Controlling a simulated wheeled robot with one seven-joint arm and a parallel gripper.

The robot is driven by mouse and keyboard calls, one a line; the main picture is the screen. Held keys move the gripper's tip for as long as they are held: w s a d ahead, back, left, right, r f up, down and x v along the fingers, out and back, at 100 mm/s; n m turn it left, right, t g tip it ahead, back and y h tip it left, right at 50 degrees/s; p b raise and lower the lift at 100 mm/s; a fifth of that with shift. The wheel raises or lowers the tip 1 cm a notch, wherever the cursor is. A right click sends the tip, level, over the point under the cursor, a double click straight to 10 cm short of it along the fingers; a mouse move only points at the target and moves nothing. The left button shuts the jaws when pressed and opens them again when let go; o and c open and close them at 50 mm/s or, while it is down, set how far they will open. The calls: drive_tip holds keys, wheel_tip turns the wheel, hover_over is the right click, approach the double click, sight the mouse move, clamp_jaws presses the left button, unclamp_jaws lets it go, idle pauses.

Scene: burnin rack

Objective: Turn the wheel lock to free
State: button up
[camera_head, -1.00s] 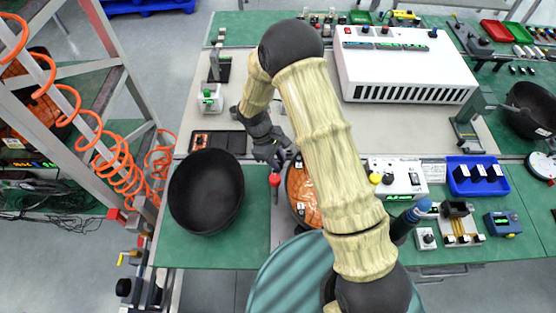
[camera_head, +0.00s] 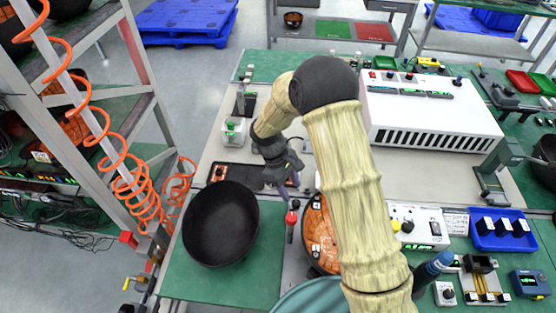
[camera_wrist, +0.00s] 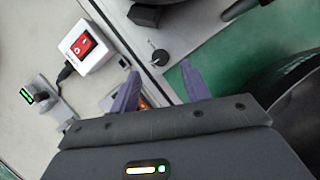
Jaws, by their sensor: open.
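My gripper (camera_head: 289,185) hangs over the bench near its front left, fingers pointing down. In the wrist view my gripper (camera_wrist: 159,90) shows two purple fingers spread apart with nothing between them. A small dark knob (camera_wrist: 160,58) on a pale plate lies just beyond the fingers, apart from them; it may be the wheel lock, but no readable label confirms this. A red-topped post (camera_head: 291,217) stands just below my gripper in the head view. An orange round piece in a dark ring (camera_head: 318,240) is beside it, partly hidden by my arm.
A black bowl (camera_head: 221,224) sits on the green mat at left. A white box with a red switch (camera_wrist: 88,47) is near the fingers in the wrist view. A large white vented unit (camera_head: 430,110) stands at the back. A frame with orange coiled hose (camera_head: 140,200) borders the left.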

drive_tip(key=v, duration=1.2)
drive_tip(key=shift+b, duration=0.45)
drive_tip(key=shift+d, duration=0.1)
drive_tip(key=s+d+r+m+t+y, duration=0.3)
drive_tip(key=s+d+m, duration=0.9)
drive_tip(key=d, duration=0.7)
drive_tip(key=s+t+y, duration=0.1)
drive_tip(key=s, duration=0.2)
drive_tip(key=shift+s+d+m+t, duration=0.15)
drive_tip(key=shift+d+m+t, duration=0.05)
drive_tip(key=shift+m+t, duration=0.1)
